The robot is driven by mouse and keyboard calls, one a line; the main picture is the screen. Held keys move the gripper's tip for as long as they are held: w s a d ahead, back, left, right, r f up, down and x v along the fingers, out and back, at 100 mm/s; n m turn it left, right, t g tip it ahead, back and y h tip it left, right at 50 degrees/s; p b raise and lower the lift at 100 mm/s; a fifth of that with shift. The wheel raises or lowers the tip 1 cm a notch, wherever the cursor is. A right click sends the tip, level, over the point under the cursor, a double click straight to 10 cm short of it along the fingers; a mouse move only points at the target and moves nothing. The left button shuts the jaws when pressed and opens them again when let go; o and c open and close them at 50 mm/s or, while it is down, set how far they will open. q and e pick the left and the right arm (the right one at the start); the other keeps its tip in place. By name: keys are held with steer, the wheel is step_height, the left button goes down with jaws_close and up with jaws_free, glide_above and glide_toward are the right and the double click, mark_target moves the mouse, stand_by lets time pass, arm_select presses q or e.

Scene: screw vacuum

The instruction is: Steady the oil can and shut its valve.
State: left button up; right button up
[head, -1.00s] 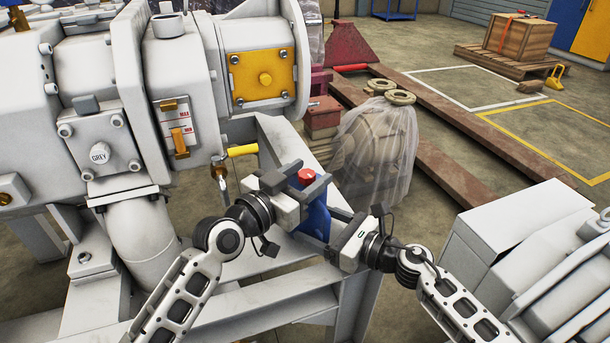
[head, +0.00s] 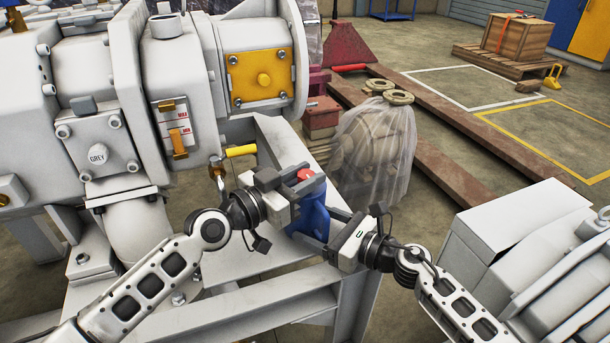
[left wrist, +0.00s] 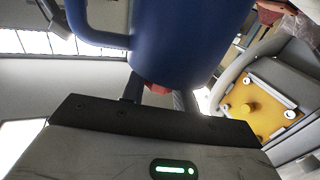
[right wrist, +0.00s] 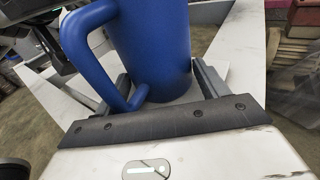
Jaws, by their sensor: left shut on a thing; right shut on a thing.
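The blue oil can (head: 313,217) stands upright on the pale frame ledge, with a red valve (head: 305,174) on top. My left gripper (head: 294,182) is at the can's top, its fingers shut on the red valve, which they partly cover. In the left wrist view the can (left wrist: 190,40) fills the upper middle, with a bit of the red valve (left wrist: 155,88) between the fingers. My right gripper (head: 322,227) is shut on the can's body from the right. In the right wrist view the can (right wrist: 152,45) sits between the fingers, its handle (right wrist: 88,50) on the left.
A large white machine (head: 130,60) with a yellow plate (head: 262,78) stands at the left and back. A yellow-handled tap (head: 240,151) juts out near my left gripper. A plastic-wrapped bundle (head: 375,150) is behind, and a white cabinet (head: 510,240) is at the right.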

mark_target(303, 174)
arm_select(q)
steer(key=shift+a, duration=0.1)
steer(key=o, duration=1)
step_height(303, 174, up, 10)
steer(key=shift+f, duration=0.1)
